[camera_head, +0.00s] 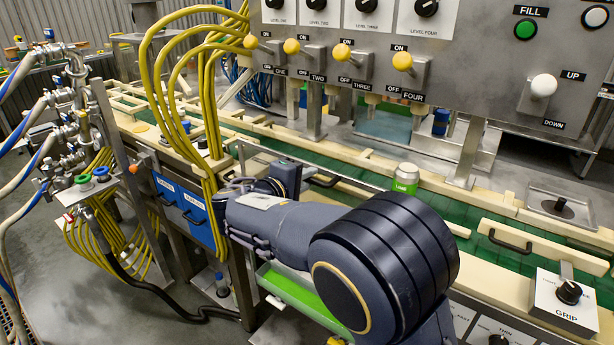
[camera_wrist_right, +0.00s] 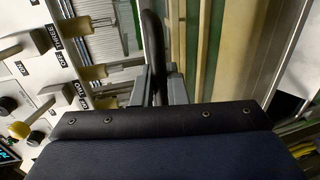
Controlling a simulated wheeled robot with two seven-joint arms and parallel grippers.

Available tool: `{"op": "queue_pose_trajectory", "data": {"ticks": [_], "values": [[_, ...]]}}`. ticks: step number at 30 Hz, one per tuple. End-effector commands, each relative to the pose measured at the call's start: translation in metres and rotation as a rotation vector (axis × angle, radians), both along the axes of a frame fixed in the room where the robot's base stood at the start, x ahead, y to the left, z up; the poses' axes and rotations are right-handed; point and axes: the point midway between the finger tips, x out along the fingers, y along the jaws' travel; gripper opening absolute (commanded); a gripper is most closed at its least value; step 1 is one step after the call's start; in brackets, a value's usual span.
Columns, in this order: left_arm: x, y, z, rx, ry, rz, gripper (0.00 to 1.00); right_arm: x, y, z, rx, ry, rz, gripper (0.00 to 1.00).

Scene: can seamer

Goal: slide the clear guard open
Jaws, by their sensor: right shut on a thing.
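The clear guard is hard to make out; a thin pale upper edge (camera_head: 345,174) runs beside the green conveyor in the head view. A black bar handle (camera_head: 322,182) sits by that edge. My right gripper (camera_head: 290,178) is at the handle, with my dark forearm hiding much of the guard's lower part. In the right wrist view the two grey fingers (camera_wrist_right: 158,88) are shut on the black handle (camera_wrist_right: 152,45), which rises between them. My left gripper is not in view.
A green and white can (camera_head: 405,180) stands on the conveyor (camera_head: 360,195). Yellow hoses (camera_head: 207,100) hang left of my gripper. The control panel (camera_head: 460,60) with levers stands behind. Another black handle (camera_head: 510,240) is on the rail at right.

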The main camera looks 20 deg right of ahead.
Motion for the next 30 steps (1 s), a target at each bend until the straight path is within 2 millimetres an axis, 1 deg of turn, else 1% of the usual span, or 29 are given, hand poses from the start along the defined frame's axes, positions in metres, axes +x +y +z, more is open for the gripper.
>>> {"op": "queue_pose_trajectory", "data": {"ticks": [1, 3, 9, 12, 15, 18, 21, 30], "values": [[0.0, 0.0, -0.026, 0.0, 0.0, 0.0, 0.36, 0.0, 0.0, -0.029, 0.001, 0.005, 0.0, 0.0], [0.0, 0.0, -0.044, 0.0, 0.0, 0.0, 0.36, 0.0, 0.0, -0.049, 0.001, 0.006, 0.0, 0.0], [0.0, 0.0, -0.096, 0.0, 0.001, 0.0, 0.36, 0.0, 0.0, -0.109, 0.0, 0.006, 0.0, 0.0], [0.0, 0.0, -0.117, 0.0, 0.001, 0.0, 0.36, 0.0, 0.0, -0.134, -0.001, 0.007, 0.0, 0.0], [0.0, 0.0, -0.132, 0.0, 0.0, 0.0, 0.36, 0.0, 0.0, -0.152, 0.001, 0.006, 0.0, 0.0], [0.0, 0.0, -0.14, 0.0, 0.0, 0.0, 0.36, 0.0, 0.0, -0.162, 0.0, 0.004, 0.0, 0.0], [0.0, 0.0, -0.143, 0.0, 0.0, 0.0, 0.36, 0.0, 0.0, -0.166, 0.0, 0.004, 0.0, 0.0], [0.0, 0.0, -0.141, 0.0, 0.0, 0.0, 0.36, 0.0, 0.0, -0.164, 0.0, 0.002, 0.0, 0.0]]}}
